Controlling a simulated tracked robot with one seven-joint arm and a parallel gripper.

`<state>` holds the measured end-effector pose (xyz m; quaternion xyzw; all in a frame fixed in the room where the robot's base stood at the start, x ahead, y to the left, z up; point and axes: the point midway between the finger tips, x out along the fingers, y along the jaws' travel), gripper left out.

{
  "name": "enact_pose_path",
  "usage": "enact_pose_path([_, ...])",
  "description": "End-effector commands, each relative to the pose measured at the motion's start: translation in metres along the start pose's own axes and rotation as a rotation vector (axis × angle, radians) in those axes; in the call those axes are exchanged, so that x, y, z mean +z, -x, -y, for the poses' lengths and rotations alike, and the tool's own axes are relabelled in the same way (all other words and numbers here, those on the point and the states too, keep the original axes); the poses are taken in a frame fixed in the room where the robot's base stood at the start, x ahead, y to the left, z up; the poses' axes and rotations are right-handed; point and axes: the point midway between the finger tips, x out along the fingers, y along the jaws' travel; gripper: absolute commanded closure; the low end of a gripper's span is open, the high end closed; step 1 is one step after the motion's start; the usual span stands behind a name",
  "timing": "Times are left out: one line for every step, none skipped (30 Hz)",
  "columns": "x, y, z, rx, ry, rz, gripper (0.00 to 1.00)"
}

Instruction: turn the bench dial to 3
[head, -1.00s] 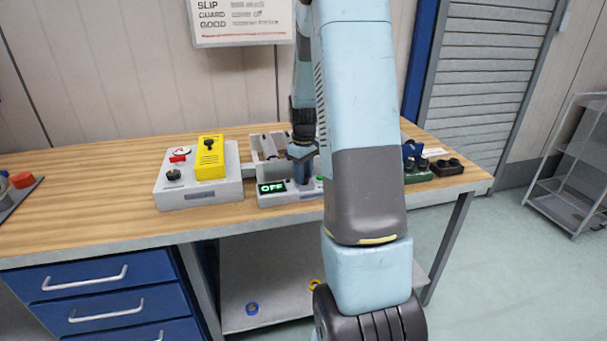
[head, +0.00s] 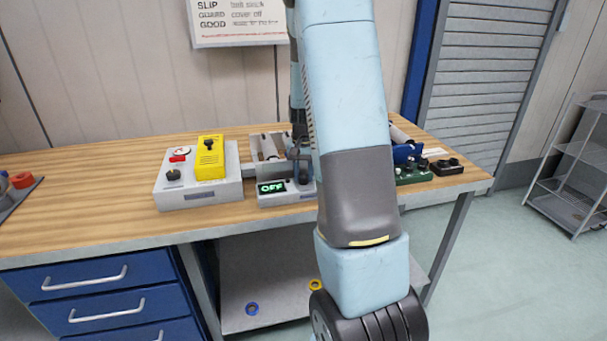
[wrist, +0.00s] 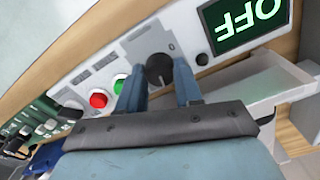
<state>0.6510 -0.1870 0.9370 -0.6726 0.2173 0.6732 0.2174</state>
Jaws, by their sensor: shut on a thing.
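The bench dial (wrist: 158,70) is a black round knob on a light grey panel in the wrist view. Beside it, the display (wrist: 243,22) reads OFF, upside down there; the same display (head: 271,188) reads OFF in green in the head view. My gripper (wrist: 160,82) has its two blue-grey fingers on either side of the knob, shut on it. A red button (wrist: 98,100) and a green button (wrist: 119,85) sit to the left of the knob in the wrist view. In the head view my arm hides the dial and most of my gripper.
A grey control box (head: 200,193) with a yellow block (head: 210,158) stands left of the dial's unit. Blue and green items (head: 410,165) and a dark block (head: 447,166) lie to the right. The wooden bench (head: 90,215) is clear at front left.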

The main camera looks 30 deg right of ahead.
Motion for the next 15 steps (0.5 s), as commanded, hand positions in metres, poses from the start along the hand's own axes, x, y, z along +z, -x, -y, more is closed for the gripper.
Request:
enact_pose_path([-0.0010, 0.0012, 0.0021, -0.002, -0.040, -0.004, 0.96])
enact_pose_path([-0.0010, 0.0012, 0.0022, -0.002, -0.068, -0.004, 0.96])
enact_pose_path([-0.0009, 0.0012, 0.0026, -0.003, -0.106, -0.004, 0.96])
enact_pose_path([-0.0009, 0.0012, 0.0028, -0.003, -0.134, -0.004, 0.96])
enact_pose_path([-0.0009, 0.0012, 0.0026, -0.003, -0.163, -0.004, 0.96])
enact_pose_path([-0.0010, 0.0013, 0.0023, -0.003, -0.202, -0.004, 0.96])
enact_pose_path([-0.0010, 0.0012, 0.0022, -0.003, -0.230, -0.004, 0.96])
enact_pose_path([-0.0010, 0.0012, 0.0024, -0.003, -0.257, -0.004, 0.96])
enact_pose_path([-0.0009, 0.0012, 0.0026, -0.003, -0.295, -0.004, 0.96])
enact_pose_path([-0.0010, 0.0013, 0.0025, -0.003, -0.323, -0.004, 0.96])
enact_pose_path([-0.0011, 0.0013, 0.0023, -0.003, -0.352, -0.004, 0.96])
enact_pose_path([-0.0011, 0.0013, 0.0022, -0.003, -0.390, -0.004, 0.96])
enact_pose_path([-0.0010, 0.0013, 0.0024, -0.004, -0.417, -0.004, 0.96])
enact_pose_path([-0.0010, 0.0013, 0.0026, -0.004, -0.444, -0.004, 0.96])
enact_pose_path([-0.0010, 0.0013, 0.0026, -0.004, -0.479, -0.004, 0.96])
